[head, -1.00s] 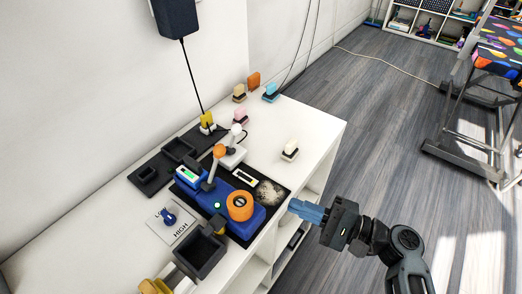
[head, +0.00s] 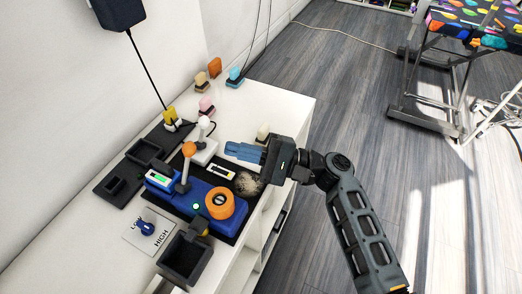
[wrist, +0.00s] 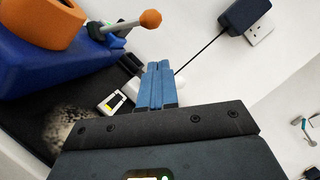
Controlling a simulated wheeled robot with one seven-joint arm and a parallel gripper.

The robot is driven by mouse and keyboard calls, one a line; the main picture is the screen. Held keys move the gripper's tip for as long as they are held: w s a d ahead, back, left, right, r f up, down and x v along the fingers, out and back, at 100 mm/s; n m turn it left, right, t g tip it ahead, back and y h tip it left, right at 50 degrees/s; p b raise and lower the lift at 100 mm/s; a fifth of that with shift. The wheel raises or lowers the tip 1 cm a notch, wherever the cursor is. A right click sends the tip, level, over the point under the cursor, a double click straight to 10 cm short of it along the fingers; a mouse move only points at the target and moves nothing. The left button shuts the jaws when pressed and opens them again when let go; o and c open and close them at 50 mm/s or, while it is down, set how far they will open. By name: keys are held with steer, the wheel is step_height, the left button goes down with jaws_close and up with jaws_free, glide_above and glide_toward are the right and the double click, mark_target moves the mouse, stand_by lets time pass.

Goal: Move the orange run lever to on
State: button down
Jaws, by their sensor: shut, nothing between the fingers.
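The run lever (head: 185,172) is a grey stick with an orange ball on top, standing nearly upright on the blue machine (head: 178,203) in the head view. It also shows in the wrist view (wrist: 122,27), at the top, with its ball up and right of its pivot. My gripper (head: 228,148) has blue fingers and is shut and empty. It hangs to the right of the lever and apart from it, over the table's far part. In the wrist view the shut fingers (wrist: 160,68) point up, below and right of the orange ball.
A white-ball lever (head: 204,124) stands just behind the orange one. The orange ring (head: 220,203), a fluffy pad (head: 248,184) and a dark open bin (head: 187,258) are close by. A LOW/HIGH dial (head: 147,229) lies at front left. Small colored blocks stand at the back.

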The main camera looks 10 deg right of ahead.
mark_target(195, 148)
steer(key=shift+s+a+r+p, duration=0.15)
steer(key=shift+a+r+p, duration=0.2)
steer(key=shift+a, duration=0.45)
steer(key=shift+s+a+r+p, duration=0.15)
steer(key=shift+a+r, duration=0.35)
steer(key=shift+a, duration=0.25)
steer(key=shift+s+a+r+p, duration=0.2)
steer(key=shift+a+r, duration=0.2)
steer(key=shift+a, duration=0.4)
